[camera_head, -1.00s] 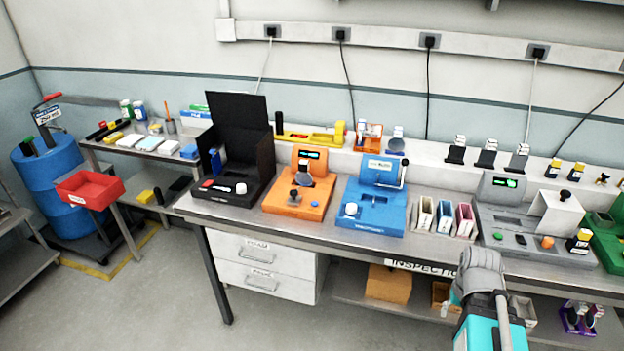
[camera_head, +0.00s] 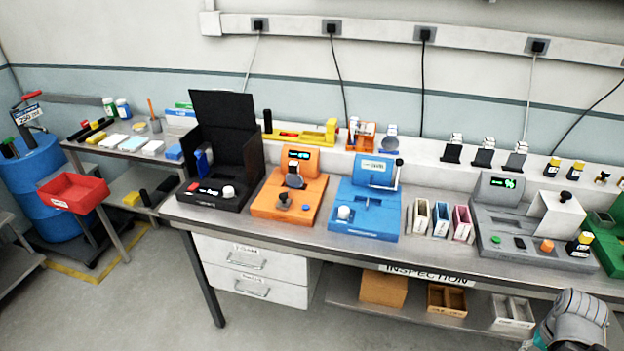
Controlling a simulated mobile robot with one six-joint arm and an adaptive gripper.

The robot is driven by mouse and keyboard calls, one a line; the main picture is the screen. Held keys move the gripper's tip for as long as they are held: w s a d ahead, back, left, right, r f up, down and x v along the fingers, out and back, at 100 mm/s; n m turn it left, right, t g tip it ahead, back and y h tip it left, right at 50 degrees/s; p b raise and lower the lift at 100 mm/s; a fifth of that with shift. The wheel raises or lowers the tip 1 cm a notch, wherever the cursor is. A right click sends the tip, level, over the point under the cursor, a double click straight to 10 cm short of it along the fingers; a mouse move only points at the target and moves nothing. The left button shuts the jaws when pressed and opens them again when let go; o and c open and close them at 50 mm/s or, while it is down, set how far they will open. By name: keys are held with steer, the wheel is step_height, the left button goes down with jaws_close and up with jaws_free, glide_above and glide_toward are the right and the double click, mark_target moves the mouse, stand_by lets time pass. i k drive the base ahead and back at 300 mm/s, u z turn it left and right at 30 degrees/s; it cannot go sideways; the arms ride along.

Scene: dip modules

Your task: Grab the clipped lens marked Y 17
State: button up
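I cannot read a Y 17 mark on anything, so I cannot tell which piece is the clipped lens. Small dark upright pieces with light tops (camera_head: 484,152) stand in a row on the rear ledge at the right. Black and yellow pieces stand farther right on the ledge (camera_head: 552,168), and a similar one (camera_head: 580,243) stands on the grey device. A grey ribbed part of my own arm shows at the lower right, in front of the bench. My gripper's fingers are not visible.
The long metal bench (camera_head: 330,240) carries a black open box (camera_head: 225,110), an orange device (camera_head: 287,195), a blue device (camera_head: 366,210), small bins (camera_head: 440,220), a grey device (camera_head: 490,225) and a green device (camera_head: 605,232). A red tray (camera_head: 73,190) stands left. The floor in front is clear.

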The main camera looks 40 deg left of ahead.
mark_target(294, 181)
steer(key=z, duration=0.55)
steer(key=k, duration=1.15)
steer(key=u, duration=1.25)
steer(key=i, duration=0.45)
steer(key=u, duration=0.2)
